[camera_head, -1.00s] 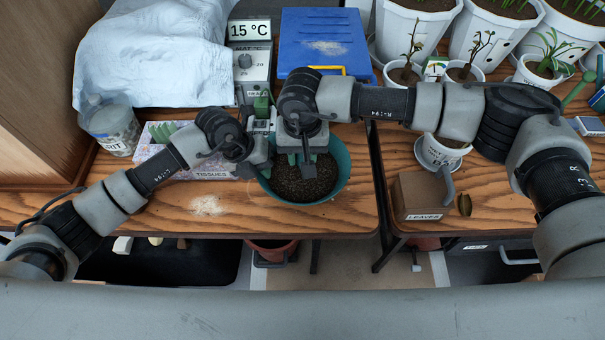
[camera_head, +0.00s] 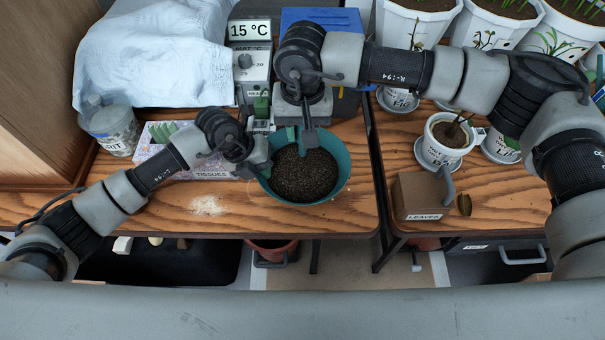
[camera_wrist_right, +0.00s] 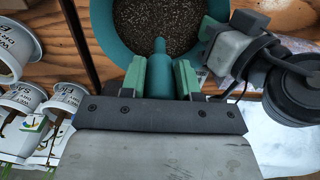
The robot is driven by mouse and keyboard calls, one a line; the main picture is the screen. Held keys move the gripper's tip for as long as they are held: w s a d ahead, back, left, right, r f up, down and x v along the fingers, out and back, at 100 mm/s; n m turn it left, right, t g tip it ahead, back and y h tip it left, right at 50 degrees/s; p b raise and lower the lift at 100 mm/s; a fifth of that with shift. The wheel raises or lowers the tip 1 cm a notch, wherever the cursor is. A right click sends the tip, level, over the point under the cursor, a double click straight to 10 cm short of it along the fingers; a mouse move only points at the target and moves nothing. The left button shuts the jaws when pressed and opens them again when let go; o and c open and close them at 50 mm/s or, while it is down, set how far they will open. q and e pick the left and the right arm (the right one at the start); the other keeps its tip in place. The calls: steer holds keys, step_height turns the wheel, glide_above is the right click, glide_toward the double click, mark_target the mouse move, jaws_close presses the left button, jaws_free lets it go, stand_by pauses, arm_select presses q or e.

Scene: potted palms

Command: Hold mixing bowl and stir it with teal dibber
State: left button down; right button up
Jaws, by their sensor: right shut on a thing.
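The teal mixing bowl (camera_head: 347,170), full of dark soil, stands on the wooden table near its front edge. My left gripper (camera_head: 262,160) is at the bowl's left rim and appears shut on it; the fingertips are partly hidden. My right gripper (camera_wrist_right: 161,80) is shut on the teal dibber (camera_wrist_right: 160,72), with one green finger pad on each side of it. In the head view the right gripper (camera_head: 300,125) is at the bowl's back rim. The dibber's tip points over the soil in the wrist view; I cannot tell if it touches the soil.
Behind are a heater control box (camera_head: 247,65) and a blue case (camera_head: 345,20). A leaves box (camera_head: 420,195) and potted plants (camera_head: 445,140) stand on the right table, across a gap.

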steer(key=shift+r, duration=1.9)
arm_select(q)
steer(key=c, duration=1.3)
jaws_free()
steer(key=shift+o, duration=0.2)
steer(key=v, duration=1.2)
steer(key=shift+s, duration=0.1)
